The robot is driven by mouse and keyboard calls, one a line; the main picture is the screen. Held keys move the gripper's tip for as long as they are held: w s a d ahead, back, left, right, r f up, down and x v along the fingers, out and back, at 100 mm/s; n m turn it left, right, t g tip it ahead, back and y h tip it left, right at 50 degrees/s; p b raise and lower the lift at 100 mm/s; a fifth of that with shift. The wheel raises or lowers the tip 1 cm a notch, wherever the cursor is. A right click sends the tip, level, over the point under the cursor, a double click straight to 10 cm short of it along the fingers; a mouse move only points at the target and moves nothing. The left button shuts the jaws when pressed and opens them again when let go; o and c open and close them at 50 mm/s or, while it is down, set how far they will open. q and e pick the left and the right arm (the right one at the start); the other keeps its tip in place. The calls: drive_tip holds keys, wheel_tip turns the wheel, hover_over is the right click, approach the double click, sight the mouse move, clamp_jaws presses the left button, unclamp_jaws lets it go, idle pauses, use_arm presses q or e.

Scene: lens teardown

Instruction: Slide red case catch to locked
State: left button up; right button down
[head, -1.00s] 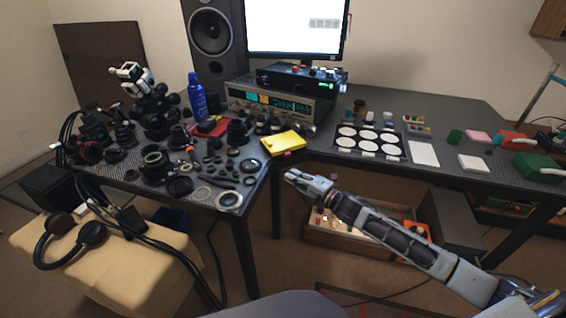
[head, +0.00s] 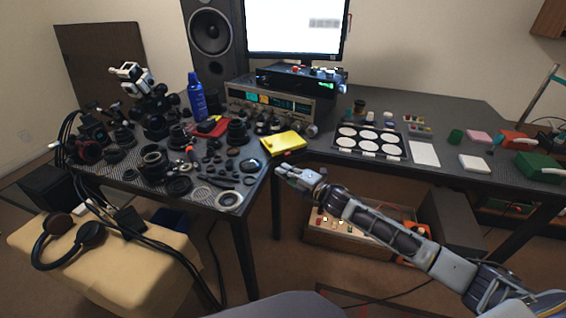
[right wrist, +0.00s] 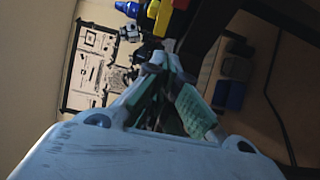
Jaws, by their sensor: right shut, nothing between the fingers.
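A flat red case (head: 207,128) lies among dark lens parts on the left table, beside the blue bottle. Its catch is too small to make out, so I cannot tell its position. My right gripper (head: 280,171) is in front of the table edge, apart from the red case and below the yellow box (head: 283,142). Its fingers are shut and empty. In the right wrist view the fingertips (right wrist: 160,62) point toward the yellow box (right wrist: 163,18), with a bit of red (right wrist: 181,4) at the top edge. My left gripper is not in view.
Lens rings and barrels crowd the left table (head: 110,182). A blue bottle (head: 195,97) stands behind the red case. A bench instrument (head: 278,108) stands behind the yellow box. A tray of white discs (head: 368,141) lies to the right. An orange-red case (head: 514,141) is at far right.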

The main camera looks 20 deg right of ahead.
sight(287, 155)
drive_tip(key=shift+b+x, duration=0.5)
drive_tip(key=shift+x, duration=2.25)
drive_tip(key=shift+w+d, duration=0.25)
drive_tip(key=shift+d, duration=0.7)
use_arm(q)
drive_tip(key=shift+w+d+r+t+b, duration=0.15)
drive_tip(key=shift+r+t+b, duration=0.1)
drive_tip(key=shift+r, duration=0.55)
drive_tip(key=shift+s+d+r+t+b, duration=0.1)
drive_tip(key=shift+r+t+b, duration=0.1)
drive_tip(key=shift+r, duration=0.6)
use_arm(e)
drive_tip(key=shift+w+d, duration=0.15)
drive_tip(key=shift+d, duration=0.8)
